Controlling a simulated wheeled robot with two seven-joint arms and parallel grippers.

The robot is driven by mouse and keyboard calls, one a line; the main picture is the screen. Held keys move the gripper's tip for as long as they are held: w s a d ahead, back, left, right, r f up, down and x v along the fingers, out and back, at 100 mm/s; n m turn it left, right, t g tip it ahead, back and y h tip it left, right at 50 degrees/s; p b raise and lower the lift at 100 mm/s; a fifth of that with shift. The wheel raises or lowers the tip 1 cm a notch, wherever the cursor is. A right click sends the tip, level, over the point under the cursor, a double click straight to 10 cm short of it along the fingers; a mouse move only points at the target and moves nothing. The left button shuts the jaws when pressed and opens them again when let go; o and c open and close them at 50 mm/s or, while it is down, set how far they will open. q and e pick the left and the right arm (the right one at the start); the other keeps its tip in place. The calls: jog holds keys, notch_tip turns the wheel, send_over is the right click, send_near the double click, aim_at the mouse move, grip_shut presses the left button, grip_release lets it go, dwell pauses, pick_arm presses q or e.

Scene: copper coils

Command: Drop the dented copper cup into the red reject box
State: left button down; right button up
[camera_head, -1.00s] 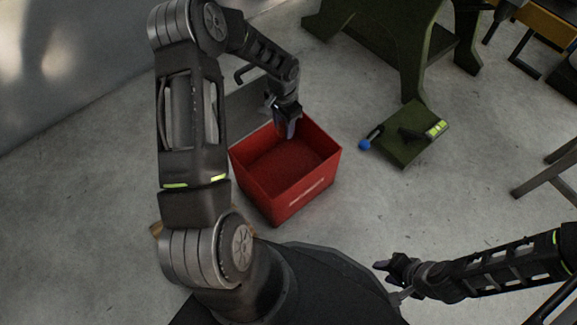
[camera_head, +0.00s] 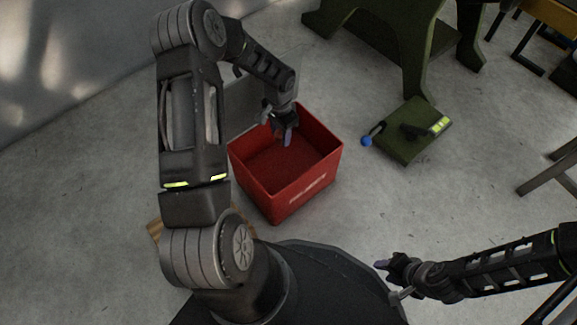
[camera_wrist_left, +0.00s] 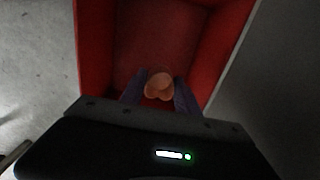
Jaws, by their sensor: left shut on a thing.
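The red reject box (camera_head: 290,190) stands open on the floor in the middle of the head view. My left gripper (camera_head: 286,133) is over the box's far part, its fingers pointing down. In the left wrist view the left gripper (camera_wrist_left: 160,92) is shut on the copper cup (camera_wrist_left: 159,85), with the red box (camera_wrist_left: 205,60) behind it. The cup's dent cannot be made out. In the head view the cup is mostly hidden by the gripper. My right gripper (camera_head: 384,265) is at the lower right, away from the box; its finger opening is too small to tell.
A green board (camera_head: 405,150) with a dark tool and a blue ball (camera_head: 367,141) lies right of the box. A green stand (camera_head: 400,45) is at the back. A grey panel (camera_head: 245,100) is behind the box. Bare floor lies between.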

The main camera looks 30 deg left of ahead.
pick_arm(q)
jog(key=shift+f+b, duration=0.35)
jog(key=shift+f, duration=0.5)
pick_arm(e)
jog(key=shift+w+f, duration=0.15)
jog(key=shift+f, duration=0.55)
pick_arm(q)
jog(key=c, duration=0.8)
grip_release()
jog(key=shift+r, duration=0.1)
notch_tip(320, 180, up, 8)
jog(key=p, duration=0.3)
jog(key=shift+f, duration=0.2)
pick_arm(e)
jog(key=r, duration=0.3)
jog(key=shift+s+r, duration=0.15)
jog(key=shift+s, duration=0.15)
